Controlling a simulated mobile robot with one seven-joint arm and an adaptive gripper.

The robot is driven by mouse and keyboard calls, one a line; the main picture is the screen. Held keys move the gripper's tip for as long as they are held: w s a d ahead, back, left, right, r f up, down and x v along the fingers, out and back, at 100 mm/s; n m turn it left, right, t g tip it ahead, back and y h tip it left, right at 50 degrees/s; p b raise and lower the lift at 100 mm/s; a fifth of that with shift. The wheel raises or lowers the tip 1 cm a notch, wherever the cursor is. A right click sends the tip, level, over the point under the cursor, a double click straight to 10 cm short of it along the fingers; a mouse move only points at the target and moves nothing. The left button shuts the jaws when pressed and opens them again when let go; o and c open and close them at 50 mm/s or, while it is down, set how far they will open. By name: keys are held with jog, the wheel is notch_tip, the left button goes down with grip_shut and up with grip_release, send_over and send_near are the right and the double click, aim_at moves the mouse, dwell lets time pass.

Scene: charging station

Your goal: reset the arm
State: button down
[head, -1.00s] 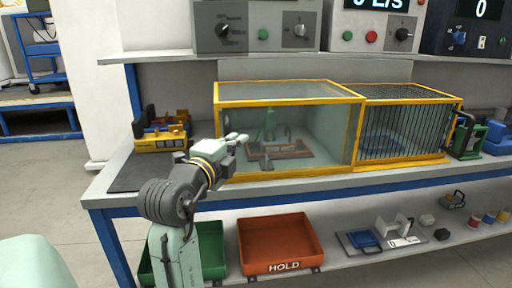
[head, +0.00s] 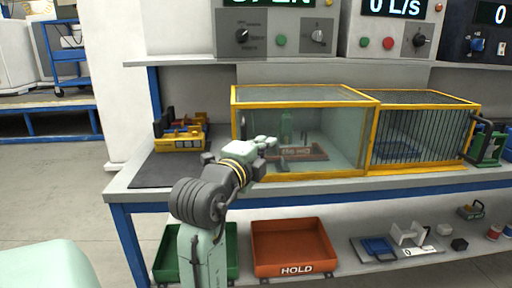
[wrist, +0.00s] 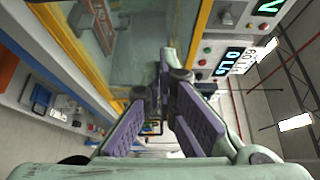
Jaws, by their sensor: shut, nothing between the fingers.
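My gripper (head: 268,142) is in front of the left part of the yellow-framed glass enclosure (head: 305,93), near its front left corner. In the wrist view my gripper (wrist: 165,75) shows its purple-padded fingers converging at the tips, shut with nothing between them. My arm rises from the lower left in front of the bench (head: 340,187). A green device on a brown base (head: 300,154) stands inside the enclosure, partly hidden by my gripper.
A barred yellow cage (head: 425,135) adjoins the enclosure. Yellow-black tools (head: 182,136) sit on the bench's left. A green bin (head: 232,262) and an orange HOLD bin (head: 293,250) are on the lower shelf. Control boxes (head: 275,35) stand above.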

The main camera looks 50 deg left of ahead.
jog(key=b+v, duration=0.1)
jog(key=v, duration=0.6)
jog(key=shift+f, duration=0.2)
jog(key=shift+s, duration=0.15)
